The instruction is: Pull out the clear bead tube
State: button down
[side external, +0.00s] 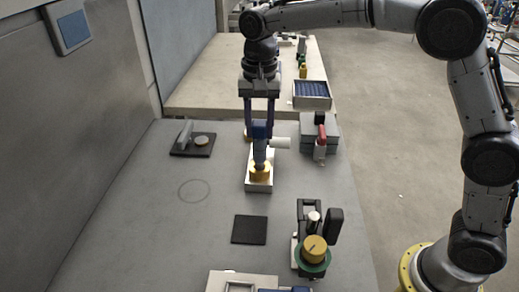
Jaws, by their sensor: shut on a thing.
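My gripper (260,130) points down over the middle of the grey bench, with a finger on each side of a blue block-like part. A narrow grey-blue tube (260,154), which looks like the clear bead tube, stands upright directly below and between the fingertips. My gripper is shut on its upper end. The tube's lower end meets a yellow collar (260,173) on a white box-like stand (259,187). I cannot tell whether it is still seated in the collar. Any beads inside are too small to make out.
A white cylinder (280,143) lies just right of the tube. A grey block with a red-handled part (321,133) stands further right. A yellow-knobbed fixture (314,250) and a black square pad (249,230) are nearer. The bench's left side is mostly clear.

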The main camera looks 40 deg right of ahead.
jog(key=shift+r, duration=2.9)
